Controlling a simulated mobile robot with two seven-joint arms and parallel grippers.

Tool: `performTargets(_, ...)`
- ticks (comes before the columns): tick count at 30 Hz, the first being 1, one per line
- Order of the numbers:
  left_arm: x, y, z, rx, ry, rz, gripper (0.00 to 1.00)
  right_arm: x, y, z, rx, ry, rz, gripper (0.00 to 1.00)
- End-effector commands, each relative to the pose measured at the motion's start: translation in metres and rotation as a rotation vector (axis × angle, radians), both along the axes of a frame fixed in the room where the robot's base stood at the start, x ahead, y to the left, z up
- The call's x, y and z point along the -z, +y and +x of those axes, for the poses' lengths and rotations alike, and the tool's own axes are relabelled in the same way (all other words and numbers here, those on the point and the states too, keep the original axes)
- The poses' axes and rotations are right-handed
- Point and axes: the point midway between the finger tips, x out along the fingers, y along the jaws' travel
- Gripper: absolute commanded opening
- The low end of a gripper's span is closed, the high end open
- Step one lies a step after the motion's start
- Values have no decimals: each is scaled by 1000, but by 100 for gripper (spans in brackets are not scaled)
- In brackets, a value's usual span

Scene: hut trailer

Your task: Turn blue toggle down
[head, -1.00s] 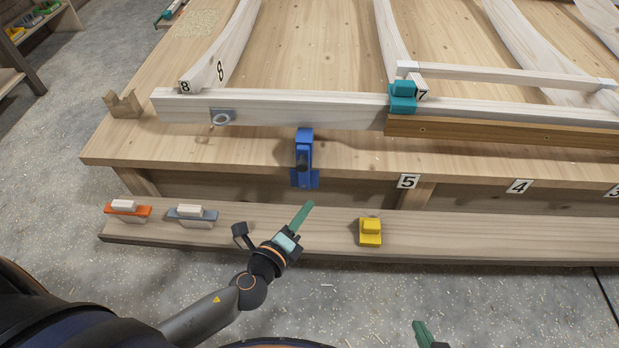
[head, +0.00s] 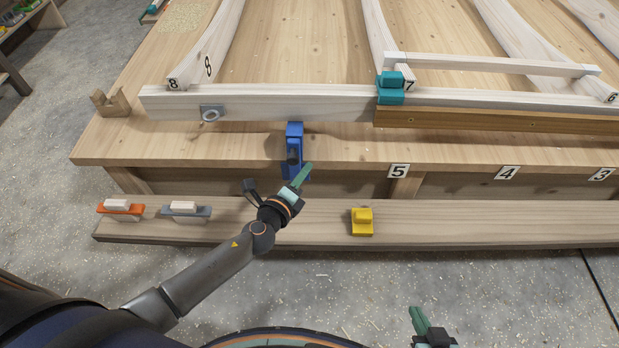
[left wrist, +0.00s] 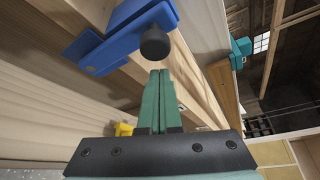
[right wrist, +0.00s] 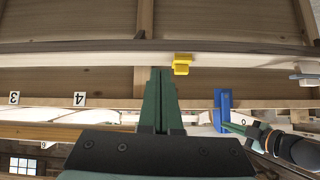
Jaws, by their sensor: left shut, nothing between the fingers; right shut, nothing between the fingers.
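The blue toggle clamp (head: 294,142) is fixed at the front edge of the workbench, below the white beam. Its dark knob (left wrist: 155,43) shows in the left wrist view, just beyond my left fingertips. My left gripper (head: 307,168) is shut and empty, close to the lower part of the blue toggle; I cannot tell whether it touches. The blue toggle also shows in the right wrist view (right wrist: 221,108), with my left arm beside it. My right gripper (head: 416,314) is shut and empty, low in the head view, away from the bench.
A yellow block (head: 361,222), an orange-based block (head: 120,208) and a grey-based block (head: 186,210) stand on the lower plank (head: 450,229). A teal clamp (head: 390,88) sits on the white beam (head: 260,104). Number plates line the bench edge.

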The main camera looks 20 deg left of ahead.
Motion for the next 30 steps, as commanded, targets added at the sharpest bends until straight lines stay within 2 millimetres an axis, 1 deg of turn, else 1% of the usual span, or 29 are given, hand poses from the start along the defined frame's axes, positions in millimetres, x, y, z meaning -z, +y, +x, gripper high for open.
performTargets(2, -4, 6, -1, 0, 1, 0, 0, -2, -3, -2, 6, 2, -3, 0)
performTargets(6, -5, 10, -2, 0, 1, 0, 0, 3, -6, -6, 11, 15, -9, 0)
performTargets(10, -5, 11, -2, 0, 1, -1, 0, 7, -7, -9, 12, 22, -10, 0)
performTargets(17, -4, 11, -2, 1, 0, -3, 0, 8, -6, -8, 10, 21, -8, 0)
performTargets(23, -2, 15, -3, 0, -10, -38, 0, 15, -1, -6, 3, 18, -1, 0)
performTargets(26, -4, 16, -4, 0, -15, -53, 0, 11, 5, -2, -6, 10, 7, 0)
performTargets(30, -4, 19, -5, 0, -20, -71, 0, 13, 9, 2, -12, 8, 11, 0)
